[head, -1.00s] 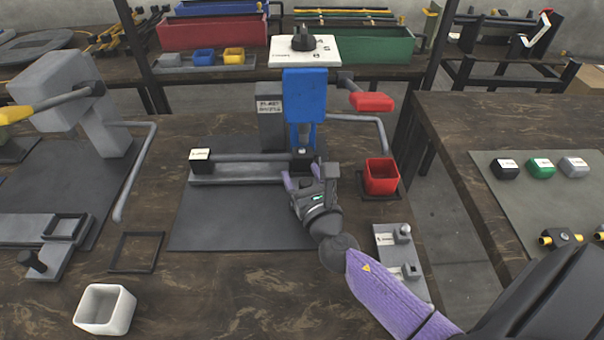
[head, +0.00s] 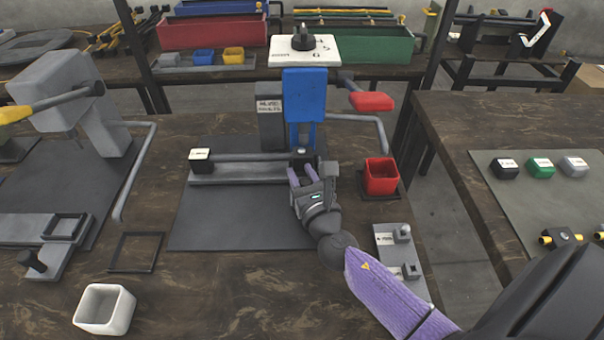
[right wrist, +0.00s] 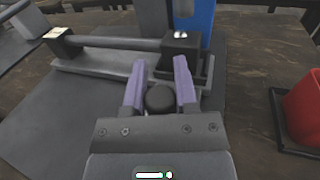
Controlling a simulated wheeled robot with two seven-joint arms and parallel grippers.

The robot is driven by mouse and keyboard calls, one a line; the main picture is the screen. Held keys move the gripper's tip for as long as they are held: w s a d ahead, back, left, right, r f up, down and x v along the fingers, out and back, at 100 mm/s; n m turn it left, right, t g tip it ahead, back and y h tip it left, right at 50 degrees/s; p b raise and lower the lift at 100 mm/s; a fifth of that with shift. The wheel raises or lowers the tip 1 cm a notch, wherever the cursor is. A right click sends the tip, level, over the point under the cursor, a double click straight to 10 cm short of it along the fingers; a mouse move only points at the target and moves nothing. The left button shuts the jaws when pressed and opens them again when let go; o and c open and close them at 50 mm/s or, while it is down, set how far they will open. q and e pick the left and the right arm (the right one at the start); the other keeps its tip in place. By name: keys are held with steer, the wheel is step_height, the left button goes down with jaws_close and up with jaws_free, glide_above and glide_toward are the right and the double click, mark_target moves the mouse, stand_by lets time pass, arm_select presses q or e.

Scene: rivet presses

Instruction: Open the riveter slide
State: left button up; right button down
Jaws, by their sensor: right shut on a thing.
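The riveter is a press with a blue head (head: 305,95) and a red-handled lever (head: 371,102). Its slide has a grey rail (head: 235,179) and a rod (head: 248,157) running left to right. A dark block (right wrist: 180,52) sits at the rod's right end, under the blue head. My right gripper (head: 302,173) is in front of this block. In the right wrist view its purple fingers (right wrist: 160,84) are shut on a round black knob (right wrist: 160,99), touching its sides. The knob is hidden in the head view. My left gripper is out of view.
A red bin (head: 381,176) stands close to the right of my right gripper. A grey fixture (head: 386,240) lies nearer the front edge. A black block with a white label (head: 200,155) sits at the slide's left end. The grey mat (head: 235,225) before the slide is clear.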

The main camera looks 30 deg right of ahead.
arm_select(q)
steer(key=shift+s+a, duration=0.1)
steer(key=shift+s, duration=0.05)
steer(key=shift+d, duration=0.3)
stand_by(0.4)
